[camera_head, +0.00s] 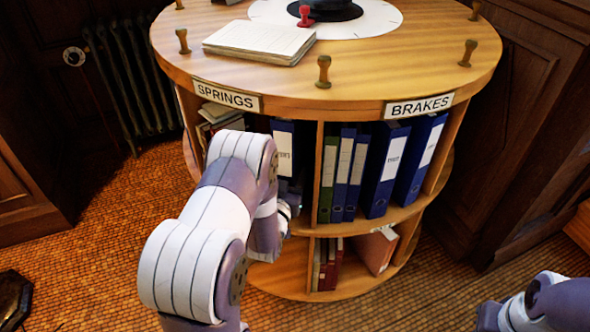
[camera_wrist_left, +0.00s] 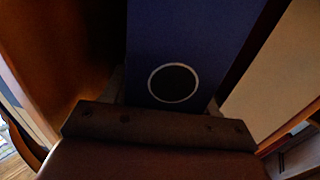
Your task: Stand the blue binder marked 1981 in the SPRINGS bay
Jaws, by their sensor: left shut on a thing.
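A blue binder (camera_head: 283,138) with a white spine label stands upright in the SPRINGS bay of the round wooden shelf unit, under the SPRINGS sign (camera_head: 226,96). The label's writing is too small to read surely. My left gripper (camera_head: 289,203) is at the front of this bay, shut on the binder low on its spine, and my arm hides much of it. In the left wrist view, the blue spine (camera_wrist_left: 175,40) with its round finger hole rises in front of my left gripper (camera_wrist_left: 166,104). My right gripper is not in view; only part of that arm shows.
A wooden divider (camera_head: 316,165) stands right of the held binder. The BRAKES bay holds a green binder (camera_head: 328,178) and several blue ones. Papers and books (camera_head: 218,118) lean at the left of the SPRINGS bay.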

